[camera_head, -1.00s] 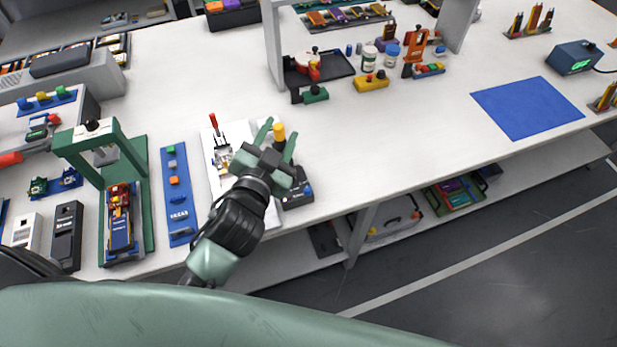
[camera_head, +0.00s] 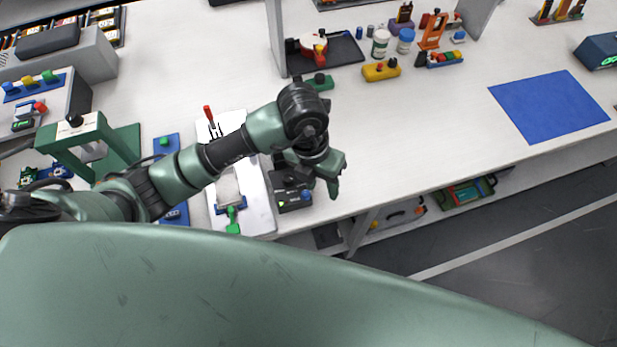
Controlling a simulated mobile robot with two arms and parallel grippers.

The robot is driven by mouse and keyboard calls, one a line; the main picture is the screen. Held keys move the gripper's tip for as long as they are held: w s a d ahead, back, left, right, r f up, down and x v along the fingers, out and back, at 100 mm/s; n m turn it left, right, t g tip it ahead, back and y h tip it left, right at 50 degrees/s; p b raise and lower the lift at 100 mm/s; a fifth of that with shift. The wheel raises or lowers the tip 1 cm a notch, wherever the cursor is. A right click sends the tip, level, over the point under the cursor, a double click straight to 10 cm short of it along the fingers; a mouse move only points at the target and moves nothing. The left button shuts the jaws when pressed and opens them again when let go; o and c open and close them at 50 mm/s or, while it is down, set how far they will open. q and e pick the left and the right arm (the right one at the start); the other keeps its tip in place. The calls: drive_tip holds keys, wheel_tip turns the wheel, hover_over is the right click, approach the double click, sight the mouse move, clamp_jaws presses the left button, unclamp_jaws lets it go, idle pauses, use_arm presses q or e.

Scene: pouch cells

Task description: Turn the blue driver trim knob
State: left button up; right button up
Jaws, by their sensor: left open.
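The blue knob (camera_head: 306,195) is small and sits on the right part of a black box (camera_head: 291,204) near the front edge of the bench. My left gripper (camera_head: 333,188) is open and points down, just to the right of the knob and above the bench. It looks empty, and a gap shows between it and the knob. My left forearm and wrist cover the back of the black box. My right gripper is not in view.
A white board (camera_head: 258,215) with a green-handled part (camera_head: 232,215) lies left of the box. A green press frame (camera_head: 90,135) stands farther left. A yellow block (camera_head: 381,71) and a dark tray (camera_head: 340,52) are behind. The bench to the right is clear up to a blue mat (camera_head: 548,104).

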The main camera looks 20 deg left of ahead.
sight(306, 193)
use_arm(q)
drive_tip(key=a+y, duration=0.1)
drive_tip(key=a, duration=0.1)
drive_tip(key=w+a+y, duration=0.1)
drive_tip(key=a, duration=0.1)
drive_tip(key=shift+w+f, duration=0.1)
drive_tip(key=shift+w, duration=0.1)
drive_tip(key=shift+a+f, duration=0.1)
drive_tip(key=shift+f, duration=0.2)
wheel_tip(306, 193, down, 7)
drive_tip(key=shift+s+p, duration=0.15)
drive_tip(key=shift+p, duration=0.75)
clamp_jaws()
